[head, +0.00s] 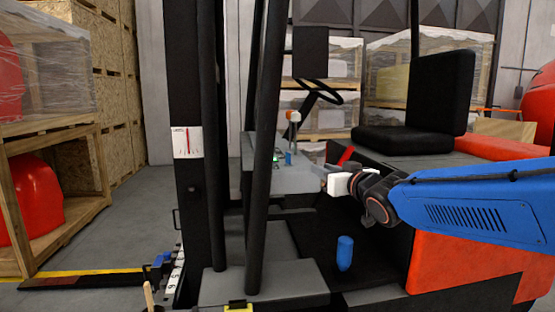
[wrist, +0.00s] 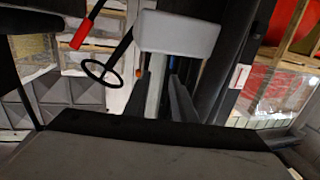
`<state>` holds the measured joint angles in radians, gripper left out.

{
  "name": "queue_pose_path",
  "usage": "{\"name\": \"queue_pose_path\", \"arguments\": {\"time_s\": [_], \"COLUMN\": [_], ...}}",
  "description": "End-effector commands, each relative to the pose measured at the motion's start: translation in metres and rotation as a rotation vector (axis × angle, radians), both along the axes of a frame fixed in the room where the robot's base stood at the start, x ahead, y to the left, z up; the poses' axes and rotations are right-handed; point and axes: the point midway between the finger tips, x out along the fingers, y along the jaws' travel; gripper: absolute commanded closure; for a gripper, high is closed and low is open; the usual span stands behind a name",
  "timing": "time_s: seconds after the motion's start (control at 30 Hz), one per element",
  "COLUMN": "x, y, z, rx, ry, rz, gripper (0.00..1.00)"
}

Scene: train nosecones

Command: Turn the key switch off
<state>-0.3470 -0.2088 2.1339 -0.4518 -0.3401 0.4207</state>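The forklift's grey console (head: 265,178) stands behind the mast posts, left of my gripper. On it are a lever with an orange-and-white knob (head: 294,117), a short blue lever (head: 288,158) and a small green spot (head: 276,160). I cannot make out the key switch or its position. My gripper (head: 320,176) is at the console's right side, pointing left, apparently empty. The wrist view looks upside down. There, two grey fingers stand apart with a gap between them (wrist: 159,76), below a grey block (wrist: 180,35) that seems to be the console.
Dark mast posts (head: 262,150) stand left of the console. A steering wheel (head: 322,92), a red lever (head: 346,155) and a black seat (head: 440,95) are behind my gripper. A blue cylinder (head: 345,253) stands on the forklift's floor. Crates (head: 60,150) stand at the left.

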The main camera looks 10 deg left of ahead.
Motion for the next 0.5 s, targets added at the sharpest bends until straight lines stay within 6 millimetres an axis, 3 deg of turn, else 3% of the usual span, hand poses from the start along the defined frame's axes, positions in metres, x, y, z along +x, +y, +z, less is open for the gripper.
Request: {"name": "queue_pose_path", "arguments": {"time_s": [0.1, 0.27, 0.5], "x": [0.005, 0.011, 0.038], "y": [0.019, 0.026, 0.042], "z": [0.007, 0.010, 0.009], "rx": [0.019, 0.025, 0.024], "ry": [-0.031, -0.041, -0.038], "rz": [0.041, 0.051, 0.050], "gripper": [0.77, 0.77, 0.77]}}
